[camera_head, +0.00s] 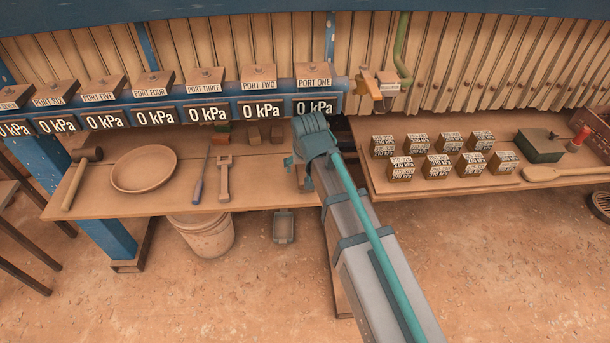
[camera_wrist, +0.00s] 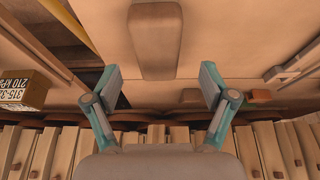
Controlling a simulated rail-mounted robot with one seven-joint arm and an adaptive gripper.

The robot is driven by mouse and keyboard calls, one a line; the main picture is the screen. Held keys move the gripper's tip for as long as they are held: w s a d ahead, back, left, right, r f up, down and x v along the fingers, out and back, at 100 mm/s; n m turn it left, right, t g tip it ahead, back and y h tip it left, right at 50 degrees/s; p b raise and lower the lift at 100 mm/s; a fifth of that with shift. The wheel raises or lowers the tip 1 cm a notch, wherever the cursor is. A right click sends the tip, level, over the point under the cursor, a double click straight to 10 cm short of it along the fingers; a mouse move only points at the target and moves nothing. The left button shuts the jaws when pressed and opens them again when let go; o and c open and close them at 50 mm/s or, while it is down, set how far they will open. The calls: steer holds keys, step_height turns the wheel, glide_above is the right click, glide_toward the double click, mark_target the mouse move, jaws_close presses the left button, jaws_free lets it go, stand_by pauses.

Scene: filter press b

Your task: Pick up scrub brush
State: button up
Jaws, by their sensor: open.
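A tan, rounded oblong block, which looks like the scrub brush (camera_wrist: 155,40), lies on the wooden bench in the wrist view. It extends towards the top edge of that view, in line with the gap between my fingers. My gripper (camera_wrist: 162,88) is open and empty, with one finger to each side of that line. In the head view my gripper (camera_head: 301,170) is over the right end of the left bench. My gripper and arm hide most of the brush there. I cannot tell the exact height of my fingers above it.
A scraper-like tool (camera_head: 224,180), a screwdriver (camera_head: 202,176), a bowl (camera_head: 144,169) and a mallet (camera_head: 80,178) lie to the left. Several small blocks (camera_head: 253,135) stand behind. Labelled weights (camera_head: 437,167) sit on the right bench, across a gap. Port gauges (camera_head: 261,112) line the back.

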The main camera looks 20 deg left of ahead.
mark_target(305, 171)
steer(key=x, duration=0.4)
steer(key=shift+d+p, duration=0.15)
steer(key=shift+p, duration=0.15)
steer(key=shift+w+f, duration=0.15)
steer(key=shift+f, duration=0.2)
steer(key=shift+f, duration=0.25)
steer(key=c, duration=1.3)
steer(key=shift+r, duration=0.1)
